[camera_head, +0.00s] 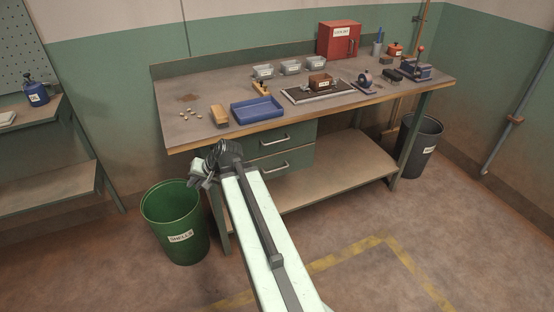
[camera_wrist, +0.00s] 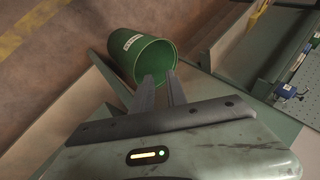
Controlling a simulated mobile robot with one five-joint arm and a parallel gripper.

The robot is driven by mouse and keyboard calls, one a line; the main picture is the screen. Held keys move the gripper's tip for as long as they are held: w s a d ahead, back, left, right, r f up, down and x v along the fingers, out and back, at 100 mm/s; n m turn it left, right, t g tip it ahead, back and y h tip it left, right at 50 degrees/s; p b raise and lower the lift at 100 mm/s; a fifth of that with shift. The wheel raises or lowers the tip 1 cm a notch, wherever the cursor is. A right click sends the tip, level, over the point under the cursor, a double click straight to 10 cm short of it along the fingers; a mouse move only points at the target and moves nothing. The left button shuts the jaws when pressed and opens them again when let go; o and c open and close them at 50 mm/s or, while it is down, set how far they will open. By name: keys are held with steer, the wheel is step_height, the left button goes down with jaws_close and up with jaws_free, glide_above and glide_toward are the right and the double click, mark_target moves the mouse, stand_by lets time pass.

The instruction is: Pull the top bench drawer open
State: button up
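The top bench drawer (camera_head: 297,131) is a green front with a pale bar handle (camera_head: 274,141), under the left half of the workbench top. It looks shut, flush with the lower drawer (camera_head: 298,158), which has a similar handle. My gripper (camera_head: 203,172) is at the bench's front left, left of the drawers and apart from the handle. In the wrist view my gripper's two fingers (camera_wrist: 160,76) stand apart with nothing between them, pointing toward the green bin. The drawer does not show clearly in the wrist view.
A green bin (camera_head: 175,222) labelled SHELLS stands below my gripper. The workbench (camera_head: 205,88) carries a blue tray (camera_head: 257,110), a red box (camera_head: 338,40) and small parts. A grey bin (camera_head: 418,145) stands at the right. The floor before the drawers is clear.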

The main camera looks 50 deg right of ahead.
steer(key=s+d+f+m+t+h+b, duration=0.1)
steer(key=d+m+t+h+b, duration=0.2)
steer(key=d, duration=0.7)
steer(key=d+f+m+t+b, duration=0.2)
steer(key=d+m+b, duration=0.15)
steer(key=d, duration=0.65)
steer(key=m+t+h+b, duration=0.2)
steer(key=m+h+b, duration=0.2)
steer(key=m+h, duration=0.3)
glide_toward(278, 141)
steer(key=w+d+y, duration=0.1)
steer(key=w+d, duration=0.1)
steer(key=shift+m, duration=0.35)
steer(key=x, duration=0.5)
steer(key=b+x, duration=0.1)
steer(key=x, duration=0.2)
steer(key=shift+a+f, duration=0.1)
steer(key=shift+f, duration=0.2)
jaws_close()
